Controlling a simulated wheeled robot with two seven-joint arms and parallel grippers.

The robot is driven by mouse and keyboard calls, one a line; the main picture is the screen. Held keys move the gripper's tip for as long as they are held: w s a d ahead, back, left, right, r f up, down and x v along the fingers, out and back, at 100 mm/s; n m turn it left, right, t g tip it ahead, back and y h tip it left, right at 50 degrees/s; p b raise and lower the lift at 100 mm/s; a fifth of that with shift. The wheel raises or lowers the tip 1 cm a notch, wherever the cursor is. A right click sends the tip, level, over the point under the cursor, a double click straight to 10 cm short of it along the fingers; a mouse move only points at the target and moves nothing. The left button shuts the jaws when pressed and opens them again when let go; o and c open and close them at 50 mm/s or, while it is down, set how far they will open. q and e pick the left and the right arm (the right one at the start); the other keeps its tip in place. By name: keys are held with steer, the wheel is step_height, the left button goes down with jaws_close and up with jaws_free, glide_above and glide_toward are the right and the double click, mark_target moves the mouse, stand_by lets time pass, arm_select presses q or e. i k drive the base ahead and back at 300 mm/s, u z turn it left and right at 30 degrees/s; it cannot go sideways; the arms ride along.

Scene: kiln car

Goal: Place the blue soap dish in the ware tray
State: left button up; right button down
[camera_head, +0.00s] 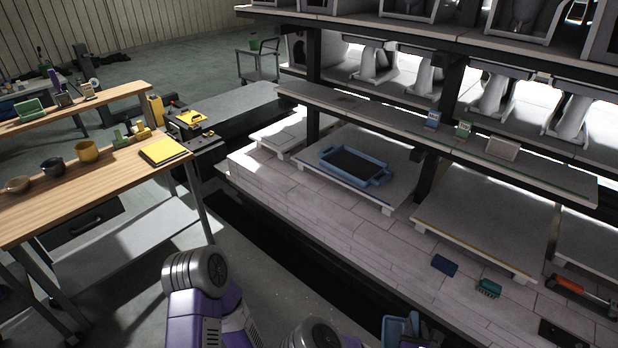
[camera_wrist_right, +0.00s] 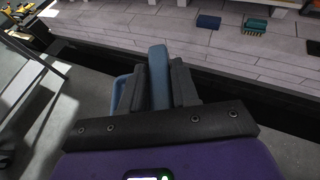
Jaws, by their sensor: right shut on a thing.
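The blue soap dish (camera_wrist_right: 158,75) is between the two dark fingers of my right gripper (camera_wrist_right: 164,86), which is shut on it. In the head view the soap dish (camera_head: 394,329) shows at the bottom edge, partly cut off, in front of the kiln car's near edge and apart from the tray. The ware tray (camera_head: 386,179) is a blue rectangular tray with raised walls and a dark inside. It lies on a pale slab on the kiln car deck, up and left of the dish. My left gripper is out of view.
A dark blue block (camera_head: 445,265) and a green brush (camera_head: 488,288) lie on the deck (camera_head: 350,238). A narrow shelf (camera_head: 390,116) with small items runs above the tray's far side. A dark post (camera_head: 428,178) stands right of it. The deck before the tray is clear.

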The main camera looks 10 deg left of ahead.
mark_target(363, 170)
steer(key=u, duration=0.8)
steer(key=i, duration=0.35)
steer(key=u, duration=0.65)
steer(key=i, duration=1.55)
steer(key=z, duration=1.1)
steer(key=i, duration=0.7)
steer(key=z, duration=0.75)
steer(key=i, duration=0.5)
